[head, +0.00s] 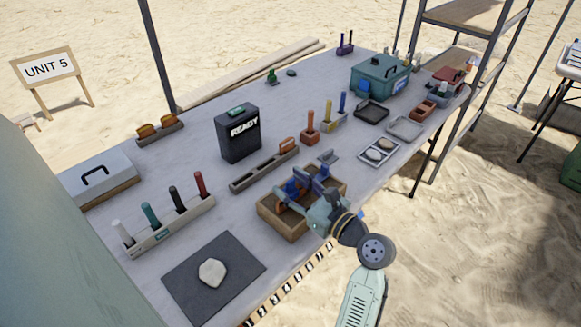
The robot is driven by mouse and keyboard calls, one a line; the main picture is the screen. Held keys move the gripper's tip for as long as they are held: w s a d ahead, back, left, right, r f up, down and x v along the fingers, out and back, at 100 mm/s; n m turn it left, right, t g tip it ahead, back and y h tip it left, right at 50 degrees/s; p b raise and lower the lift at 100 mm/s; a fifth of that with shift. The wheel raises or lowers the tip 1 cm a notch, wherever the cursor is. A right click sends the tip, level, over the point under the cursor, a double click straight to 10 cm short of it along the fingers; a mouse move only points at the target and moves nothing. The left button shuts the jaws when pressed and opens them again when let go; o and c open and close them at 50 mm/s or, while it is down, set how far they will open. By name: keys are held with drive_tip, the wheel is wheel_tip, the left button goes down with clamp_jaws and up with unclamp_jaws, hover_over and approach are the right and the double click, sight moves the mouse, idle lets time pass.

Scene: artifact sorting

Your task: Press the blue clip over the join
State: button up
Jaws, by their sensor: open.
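A wooden box (272,222) with compartments stands at the near right edge of the table. Small blue pieces (293,188) show in or just above it, partly covered by my gripper. I cannot tell which of them is the blue clip, or whether any belongs to my gripper. My gripper (306,178) is over the box with its fingers spread wide apart. Nothing is clearly held between them. The join cannot be made out at this size. A long dark grey channel (258,174) with an orange-brown piece at its far end lies just behind the box.
A dark "READY" box (238,135) stands left of the channel. A rack with several coloured handles (168,228) and a dark mat with a pale stone (212,272) are at the near left. Pegs, trays and a green case (380,80) fill the far right.

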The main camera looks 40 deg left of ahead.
drive_tip(key=s+d, duration=0.1)
drive_tip(key=d, duration=1)
drive_tip(key=shift+d, duration=0.2)
drive_tip(key=shift+s, duration=0.1)
